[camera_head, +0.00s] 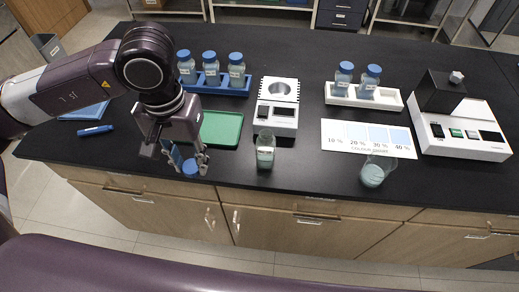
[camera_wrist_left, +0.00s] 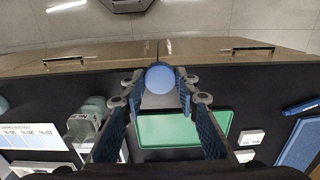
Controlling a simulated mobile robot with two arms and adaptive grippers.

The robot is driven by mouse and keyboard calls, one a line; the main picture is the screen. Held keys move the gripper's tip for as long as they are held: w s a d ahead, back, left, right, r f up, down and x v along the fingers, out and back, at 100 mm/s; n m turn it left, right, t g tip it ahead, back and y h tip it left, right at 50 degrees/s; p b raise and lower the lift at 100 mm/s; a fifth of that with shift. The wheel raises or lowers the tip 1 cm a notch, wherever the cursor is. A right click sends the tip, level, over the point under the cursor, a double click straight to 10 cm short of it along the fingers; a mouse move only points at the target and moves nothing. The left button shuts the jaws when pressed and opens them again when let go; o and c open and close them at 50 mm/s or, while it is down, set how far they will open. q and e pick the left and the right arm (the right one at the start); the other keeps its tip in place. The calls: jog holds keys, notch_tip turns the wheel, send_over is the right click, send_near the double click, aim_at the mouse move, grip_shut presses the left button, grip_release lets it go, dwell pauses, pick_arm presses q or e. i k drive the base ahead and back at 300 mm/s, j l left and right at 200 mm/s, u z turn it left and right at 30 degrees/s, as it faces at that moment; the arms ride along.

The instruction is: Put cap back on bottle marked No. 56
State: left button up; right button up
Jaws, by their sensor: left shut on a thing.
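My left gripper (camera_head: 189,164) is shut on a blue cap (camera_head: 190,168) and holds it above the black bench, near the front edge. In the left wrist view the round cap (camera_wrist_left: 160,77) sits between the fingertips (camera_wrist_left: 160,84). An uncapped glass bottle (camera_head: 265,154) with pale green-grey contents stands upright to the right of the gripper, near the front edge. Its label is too small to read. The bottle also shows at the left in the left wrist view (camera_wrist_left: 83,126). My right gripper is not in view.
A green tray (camera_head: 221,129) lies behind the gripper. Capped bottles stand in a blue rack (camera_head: 215,84) and a white rack (camera_head: 384,101). A white device (camera_head: 277,118), a colour chart (camera_head: 345,148), a beaker (camera_head: 373,174) and a boxy instrument (camera_head: 464,141) stand to the right. A blue marker (camera_head: 96,130) lies left.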

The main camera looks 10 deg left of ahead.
aim_at(266, 142)
jog(key=j, duration=0.85)
jog(key=i+j, duration=0.15)
jog(key=j, duration=0.75)
jog(key=z, duration=1.2)
